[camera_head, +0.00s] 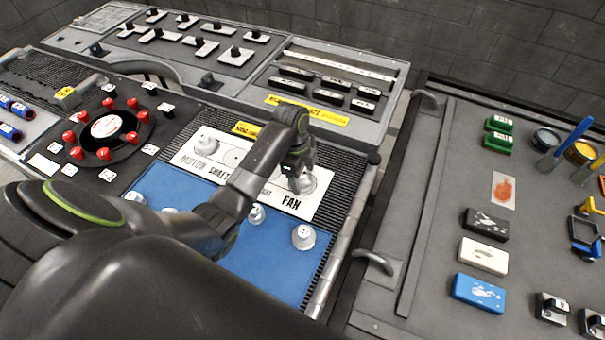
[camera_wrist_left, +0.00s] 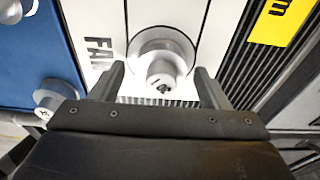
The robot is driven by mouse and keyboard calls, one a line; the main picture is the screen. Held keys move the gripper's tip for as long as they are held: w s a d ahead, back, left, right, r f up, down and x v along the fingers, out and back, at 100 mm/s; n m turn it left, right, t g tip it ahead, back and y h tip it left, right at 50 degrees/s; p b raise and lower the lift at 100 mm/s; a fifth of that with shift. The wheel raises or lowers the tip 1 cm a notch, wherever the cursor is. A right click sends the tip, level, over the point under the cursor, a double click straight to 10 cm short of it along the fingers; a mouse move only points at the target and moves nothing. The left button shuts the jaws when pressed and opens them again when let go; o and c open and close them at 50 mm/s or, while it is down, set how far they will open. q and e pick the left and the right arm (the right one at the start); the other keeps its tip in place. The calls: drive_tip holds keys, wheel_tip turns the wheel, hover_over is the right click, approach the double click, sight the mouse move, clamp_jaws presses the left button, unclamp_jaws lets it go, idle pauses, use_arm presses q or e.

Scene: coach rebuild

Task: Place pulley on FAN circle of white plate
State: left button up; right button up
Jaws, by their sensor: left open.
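The white plate (camera_head: 236,180) lies at an angle on the left bench, with labelled places including MOTOR, SHAFT and FAN. A light grey pulley (camera_wrist_left: 162,72) with a marking on its top sits on the plate beside the FAN lettering, where the FAN circle is. In the head view this pulley (camera_head: 306,184) is partly hidden by my left gripper (camera_head: 301,178). In the wrist view my left gripper (camera_wrist_left: 160,73) is open, one finger on each side of the pulley, with gaps showing. Another pulley (camera_head: 206,141) stands at the MOTOR place. My right gripper is not seen.
A blue mat (camera_head: 285,272) in front of the plate bears several pulleys, one (camera_head: 303,236) near its right edge. A yellow label strip (camera_head: 305,110) lies behind. The right bench (camera_head: 425,265) holds coloured blocks and tools. My arm covers the mat's middle.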

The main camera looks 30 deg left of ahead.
use_arm(q)
drive_tip(key=shift+r, duration=0.5)
drive_tip(key=r, duration=0.3)
drive_tip(key=a+r, duration=0.1)
drive_tip(key=r, duration=0.1)
drive_tip(key=shift+r, duration=0.35)
drive_tip(key=r+p, duration=0.4)
drive_tip(key=r, duration=0.1)
drive_tip(key=shift+a+r, duration=0.15)
drive_tip(key=shift+a, duration=0.25)
drive_tip(key=shift+s, duration=0.1)
